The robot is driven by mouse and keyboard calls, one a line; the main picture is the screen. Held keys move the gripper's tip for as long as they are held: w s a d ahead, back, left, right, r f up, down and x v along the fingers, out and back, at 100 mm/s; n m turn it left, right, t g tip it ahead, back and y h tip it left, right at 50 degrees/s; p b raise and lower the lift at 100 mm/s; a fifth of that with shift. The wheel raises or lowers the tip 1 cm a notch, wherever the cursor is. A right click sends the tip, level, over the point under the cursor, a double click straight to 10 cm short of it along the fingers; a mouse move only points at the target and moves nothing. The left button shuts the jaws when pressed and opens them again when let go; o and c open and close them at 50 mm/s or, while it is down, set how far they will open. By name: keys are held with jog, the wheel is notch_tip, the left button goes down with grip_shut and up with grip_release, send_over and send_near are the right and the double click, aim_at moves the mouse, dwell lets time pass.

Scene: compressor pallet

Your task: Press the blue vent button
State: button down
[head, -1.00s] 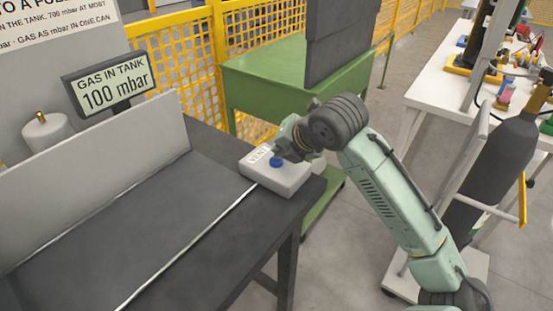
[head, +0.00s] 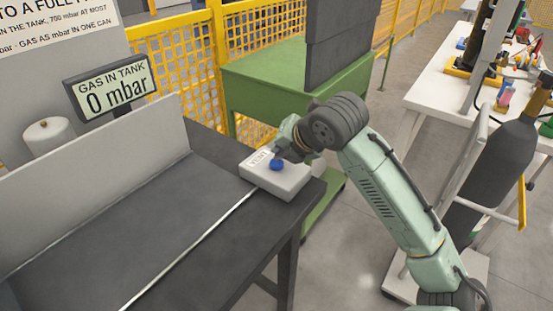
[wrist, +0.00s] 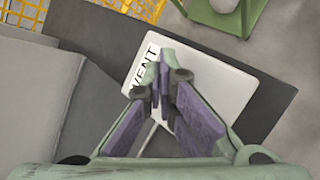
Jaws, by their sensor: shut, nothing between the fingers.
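The blue vent button (head: 277,164) sits on a white box (head: 288,182) marked VENT, at the right corner of the dark bench. My gripper (head: 280,151) is shut and empty, right at the button from above; contact cannot be made out for certain. In the wrist view my shut fingers (wrist: 162,92) point at the white box (wrist: 215,85) and hide the button. The display (head: 108,88) behind the bench reads GAS IN TANK 0 mbar.
A grey upright panel (head: 100,190) runs along the back of the bench (head: 190,240). A green cart (head: 270,85) and yellow mesh fence (head: 175,65) stand behind. A dark gas cylinder (head: 490,165) on a trolley stands right of my arm.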

jog(key=shift+r, duration=0.35)
jog(key=shift+r+p, duration=1.85)
jog(key=shift+r, duration=0.75)
jog(key=shift+f, duration=0.1)
